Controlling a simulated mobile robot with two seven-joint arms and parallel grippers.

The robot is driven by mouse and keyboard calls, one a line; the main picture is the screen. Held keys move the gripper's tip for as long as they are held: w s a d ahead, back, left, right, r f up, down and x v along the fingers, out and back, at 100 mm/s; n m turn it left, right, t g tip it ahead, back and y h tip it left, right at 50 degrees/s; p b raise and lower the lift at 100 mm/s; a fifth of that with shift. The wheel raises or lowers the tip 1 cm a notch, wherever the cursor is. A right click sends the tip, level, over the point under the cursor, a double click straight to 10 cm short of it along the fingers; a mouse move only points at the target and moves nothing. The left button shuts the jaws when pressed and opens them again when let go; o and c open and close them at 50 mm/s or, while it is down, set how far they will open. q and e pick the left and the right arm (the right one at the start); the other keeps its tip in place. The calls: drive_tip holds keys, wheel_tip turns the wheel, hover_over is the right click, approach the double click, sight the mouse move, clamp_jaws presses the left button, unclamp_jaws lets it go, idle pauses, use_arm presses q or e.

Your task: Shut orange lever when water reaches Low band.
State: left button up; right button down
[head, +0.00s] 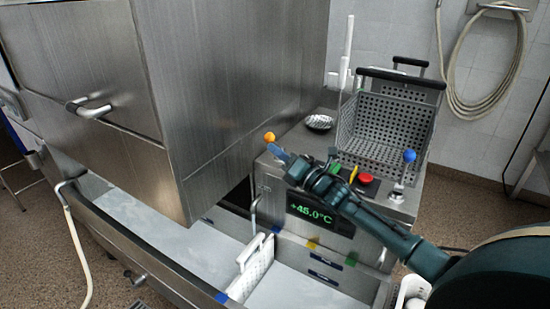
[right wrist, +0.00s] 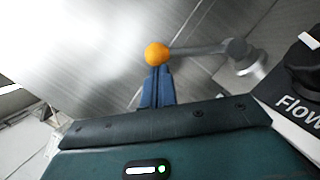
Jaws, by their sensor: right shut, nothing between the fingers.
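The orange lever's ball knob (head: 269,137) is at the left end of the control panel, beside the steel hood. In the right wrist view the orange knob (right wrist: 157,54) sits on a grey arm running right to a metal pivot. My right gripper (head: 279,152) is shut and empty; its blue fingertips (right wrist: 156,88) are at or just under the knob. I cannot tell whether they touch it. The basin (head: 120,232) below has a pale grey inside; the water level in it is hard to make out. Blue, yellow (head: 312,244) and green marks sit along its right rim. My left gripper is out of view.
A large steel hood (head: 220,90) stands left of the lever. Behind my right arm are a perforated basket (head: 385,128), a blue-knobbed lever (head: 409,156) and a red button (head: 365,178). A display (head: 312,213) reads +45.0°C. A white perforated divider (head: 250,268) stands in the basin.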

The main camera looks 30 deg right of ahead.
drive_tip(key=shift+w+d+r+m+h+p, duration=0.1)
drive_tip(key=shift+d+r+m+h+p, duration=0.1)
drive_tip(key=shift+r+m+p, duration=0.25)
drive_tip(key=shift+w+d+r+m+h+p, duration=0.15)
drive_tip(key=shift+r+m+h+p, duration=0.1)
drive_tip(key=shift+m, duration=0.3)
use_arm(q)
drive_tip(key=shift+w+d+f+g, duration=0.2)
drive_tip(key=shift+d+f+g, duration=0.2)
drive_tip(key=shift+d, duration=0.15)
use_arm(e)
drive_tip(key=shift+d+r+m, duration=0.1)
drive_tip(key=shift+d+m, duration=0.05)
drive_tip(key=shift+m, duration=0.15)
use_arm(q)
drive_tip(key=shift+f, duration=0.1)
